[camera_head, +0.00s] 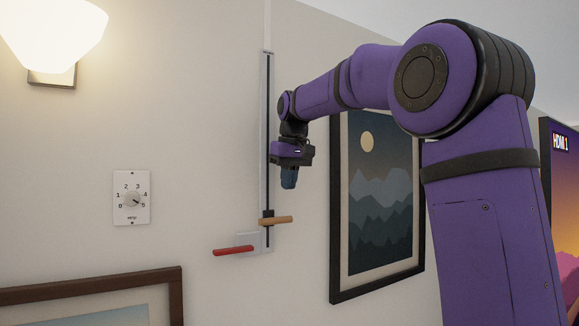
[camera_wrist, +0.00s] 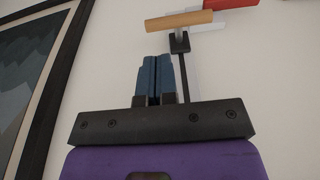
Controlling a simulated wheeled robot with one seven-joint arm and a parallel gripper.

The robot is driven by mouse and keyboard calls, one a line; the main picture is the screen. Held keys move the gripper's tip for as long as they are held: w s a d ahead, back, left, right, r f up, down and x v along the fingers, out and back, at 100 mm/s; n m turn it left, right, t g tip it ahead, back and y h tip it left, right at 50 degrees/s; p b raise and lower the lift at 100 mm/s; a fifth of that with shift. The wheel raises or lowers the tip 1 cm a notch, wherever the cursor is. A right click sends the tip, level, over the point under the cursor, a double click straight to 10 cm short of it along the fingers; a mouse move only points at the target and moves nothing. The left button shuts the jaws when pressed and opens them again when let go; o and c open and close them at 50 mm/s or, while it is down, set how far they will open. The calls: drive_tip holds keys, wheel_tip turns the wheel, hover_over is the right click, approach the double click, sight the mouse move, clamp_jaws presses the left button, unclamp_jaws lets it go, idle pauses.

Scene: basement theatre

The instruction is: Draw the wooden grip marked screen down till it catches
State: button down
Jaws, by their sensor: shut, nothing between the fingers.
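The wooden grip (camera_head: 275,221) is a tan bar on a black slider near the bottom of a tall, pale wall track (camera_head: 264,120) with a dark slot. The wooden grip also shows at the top of the wrist view (camera_wrist: 180,19), on its black mount.
A red handle (camera_head: 233,250) sticks out at the track's lower end, just below the wooden grip. A dial plate (camera_head: 131,198) is on the wall to the left. A framed mountain picture (camera_head: 378,205) hangs close on the right. A lit lamp (camera_head: 52,40) is at upper left.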

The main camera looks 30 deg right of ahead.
sight(286, 219)
drive_tip(key=f, duration=0.3)
drive_tip(key=w+f, duration=0.1)
drive_tip(key=f, duration=0.2)
drive_tip(key=shift+w+f, duration=0.15)
drive_tip(key=shift+f, duration=0.35)
wheel_tip(286, 219, down, 4)
drive_tip(key=shift+r, duration=0.3)
wheel_tip(286, 219, up, 14)
drive_tip(key=s, duration=0.2)
drive_tip(key=shift+s, duration=0.35)
